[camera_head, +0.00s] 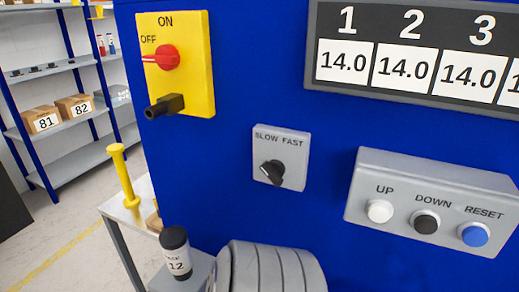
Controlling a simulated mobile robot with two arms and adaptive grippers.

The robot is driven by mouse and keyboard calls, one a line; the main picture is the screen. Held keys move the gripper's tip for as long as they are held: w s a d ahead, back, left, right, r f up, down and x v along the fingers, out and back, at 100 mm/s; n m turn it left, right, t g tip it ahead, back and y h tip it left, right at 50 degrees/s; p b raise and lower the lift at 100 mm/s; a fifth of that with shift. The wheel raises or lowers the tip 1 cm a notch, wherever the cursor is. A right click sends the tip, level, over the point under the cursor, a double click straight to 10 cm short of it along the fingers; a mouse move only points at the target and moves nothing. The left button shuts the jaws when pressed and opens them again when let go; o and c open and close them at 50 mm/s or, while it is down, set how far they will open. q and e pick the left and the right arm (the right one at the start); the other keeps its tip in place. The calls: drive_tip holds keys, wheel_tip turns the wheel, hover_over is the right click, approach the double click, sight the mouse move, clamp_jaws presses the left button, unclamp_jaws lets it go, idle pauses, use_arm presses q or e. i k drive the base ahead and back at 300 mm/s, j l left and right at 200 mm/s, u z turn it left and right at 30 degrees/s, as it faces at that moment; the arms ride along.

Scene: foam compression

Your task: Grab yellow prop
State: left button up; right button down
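The yellow prop (126,176) is a thin upright post with a flat round top and a wider collar at its lower end. It stands on a small light-grey table (117,211) at the left of the blue machine. Neither of my grippers is in view, so nothing is seen touching the prop.
The blue machine (225,90) fills the middle and right, with a yellow switch panel (193,60), speed knob (271,172) and button box (372,182). A black-capped container marked 12 (178,262) stands before the table. Shelves (85,160) hold boxes behind; floor shows at left.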

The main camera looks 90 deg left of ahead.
sight(131, 200)
drive_tip(key=u, duration=3.8)
drive_tip(key=i+j, duration=0.1)
drive_tip(key=j, duration=0.15)
